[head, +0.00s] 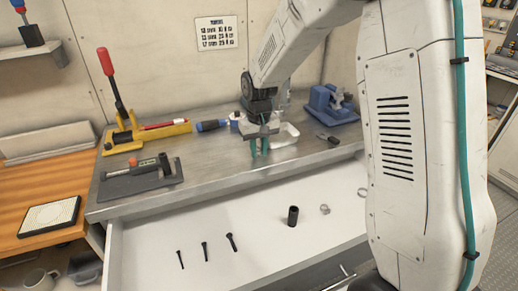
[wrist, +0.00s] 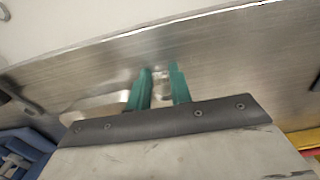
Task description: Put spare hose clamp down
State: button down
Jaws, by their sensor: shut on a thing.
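My gripper (head: 259,150) points down over the metal bench top, its teal fingers close together. In the wrist view, my gripper (wrist: 160,82) has a small shiny piece, seemingly the hose clamp (wrist: 160,77), between the fingers; it is mostly hidden and hard to make out against the bare metal. In the head view I cannot make out the held clamp. I cannot tell whether it touches the bench. Another small metal ring, like a clamp (head: 325,209), lies in the open white drawer (head: 270,245), with a thinner ring (head: 362,192) to its right.
The drawer also holds a black cylinder (head: 293,216) and several dark bolts (head: 205,251). On the bench (head: 215,170) stand a yellow tool with a red handle (head: 107,75), a grey tray (head: 140,183), a pale dish (head: 286,134) beside my gripper and a blue vise (head: 331,104).

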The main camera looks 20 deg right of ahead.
jog(key=shift+f, duration=0.1)
jog(key=c, duration=1.3)
grip_release()
jog(key=shift+o, duration=0.2)
notch_tip(320, 180, up, 12)
jog(key=s+r, duration=0.6)
jog(key=s, duration=0.4)
jog(key=s+d+f+t, duration=0.1)
jog(key=s, duration=2.2)
jog(key=shift+s+f, duration=0.2)
jog(key=shift+s, duration=0.1)
